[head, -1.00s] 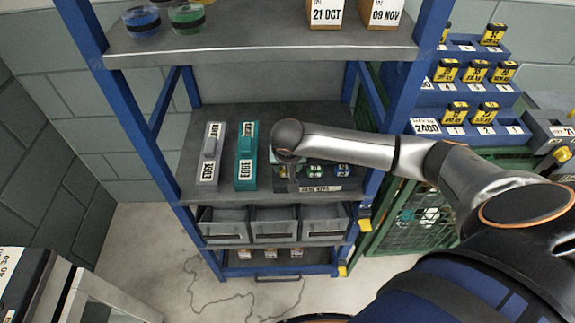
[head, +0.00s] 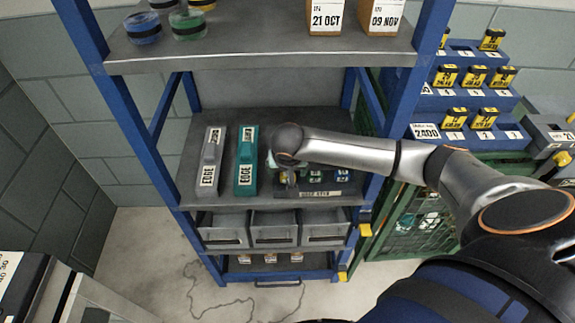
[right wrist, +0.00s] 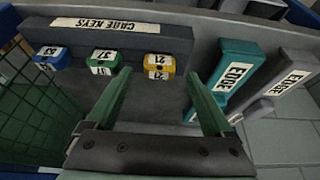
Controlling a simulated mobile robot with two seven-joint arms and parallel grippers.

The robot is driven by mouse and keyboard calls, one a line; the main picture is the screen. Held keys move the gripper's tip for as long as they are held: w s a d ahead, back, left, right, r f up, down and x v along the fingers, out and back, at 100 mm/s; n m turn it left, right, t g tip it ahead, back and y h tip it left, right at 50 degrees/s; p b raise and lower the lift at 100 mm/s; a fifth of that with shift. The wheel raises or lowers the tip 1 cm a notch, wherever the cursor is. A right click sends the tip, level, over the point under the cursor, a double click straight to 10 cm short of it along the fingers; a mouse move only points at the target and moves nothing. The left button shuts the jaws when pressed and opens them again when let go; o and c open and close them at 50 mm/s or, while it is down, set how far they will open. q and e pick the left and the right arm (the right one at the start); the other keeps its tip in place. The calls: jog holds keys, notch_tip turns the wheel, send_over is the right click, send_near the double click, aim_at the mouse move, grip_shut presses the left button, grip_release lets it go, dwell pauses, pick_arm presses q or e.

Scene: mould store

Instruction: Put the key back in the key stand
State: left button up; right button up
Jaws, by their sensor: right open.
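The key stand (right wrist: 120,38) is a dark block labelled CAGE KEYS; in the head view it sits on the middle shelf (head: 315,193). In the right wrist view a blue-tagged key (right wrist: 52,57), a green-tagged key (right wrist: 103,62) numbered 37 and a yellow-tagged key (right wrist: 158,67) numbered 21 line up along its edge. My right gripper (right wrist: 160,82) is open, its green fingers on either side of the yellow tag, with gaps. I cannot tell how fully that key is seated. In the head view my wrist hides most of this spot. My left gripper is not in view.
A teal EDGE block (head: 246,165) and a grey EDGE block (head: 210,165) stand beside the key stand. Grey bins (head: 273,232) sit below. Blue rack posts (head: 400,110) flank the shelf, and a green mesh cage (head: 425,215) is at right.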

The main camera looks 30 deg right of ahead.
jog(key=p+v, duration=0.1)
jog(key=v, duration=1.1)
jog(key=s+a+f+n+t+y, duration=0.25)
jog(key=a+f+n+y, duration=0.3)
jog(key=a+f, duration=0.75)
jog(key=s+d+f+n+t, duration=0.3)
jog(key=s+f, duration=0.5)
jog(key=s, duration=0.5)
jog(key=shift+h, duration=0.35)
jog(key=shift+a, duration=0.1)
